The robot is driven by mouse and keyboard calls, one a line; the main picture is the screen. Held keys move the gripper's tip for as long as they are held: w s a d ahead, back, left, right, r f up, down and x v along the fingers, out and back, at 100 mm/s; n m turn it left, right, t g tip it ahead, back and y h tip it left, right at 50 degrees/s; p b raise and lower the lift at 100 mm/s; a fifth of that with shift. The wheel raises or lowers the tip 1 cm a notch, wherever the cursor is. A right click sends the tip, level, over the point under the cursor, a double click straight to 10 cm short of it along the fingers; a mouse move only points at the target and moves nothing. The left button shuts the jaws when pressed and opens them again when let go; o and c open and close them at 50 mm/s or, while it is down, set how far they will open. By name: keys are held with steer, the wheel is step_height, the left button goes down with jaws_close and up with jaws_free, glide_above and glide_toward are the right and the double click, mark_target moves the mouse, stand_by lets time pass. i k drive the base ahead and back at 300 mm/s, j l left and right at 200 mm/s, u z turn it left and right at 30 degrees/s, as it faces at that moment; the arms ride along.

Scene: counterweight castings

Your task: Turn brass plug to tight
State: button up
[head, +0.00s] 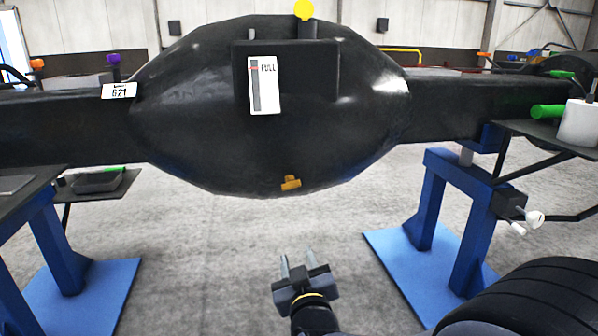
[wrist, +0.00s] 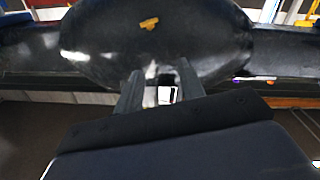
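The brass plug (head: 290,183) sits low on the front of a large black rounded housing (head: 190,110). It has a short bar-shaped head, which lies slightly tilted. In the wrist view the plug (wrist: 149,23) shows near the top, beyond the fingertips. My gripper (head: 304,261) is below and in front of the housing, apart from the plug. Its two fingers (wrist: 155,80) are spread with a gap between them and nothing held. A gauge marked FULL (head: 264,85) is on the housing above the plug.
Blue stands (head: 434,205) hold the black beam on both sides. A tyre (head: 535,300) fills the lower right corner. A dark shelf with a white container (head: 579,123) is at right, and a small tray (head: 97,182) is at left. The floor between the stands is clear.

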mark_target(290, 182)
steer(key=i+j+z, duration=0.1)
steer(key=i, duration=0.3)
steer(key=i+j+z, duration=0.1)
steer(key=i, duration=0.25)
steer(key=i+j, duration=0.25)
steer(key=i+z, duration=0.05)
steer(key=i, duration=0.1)
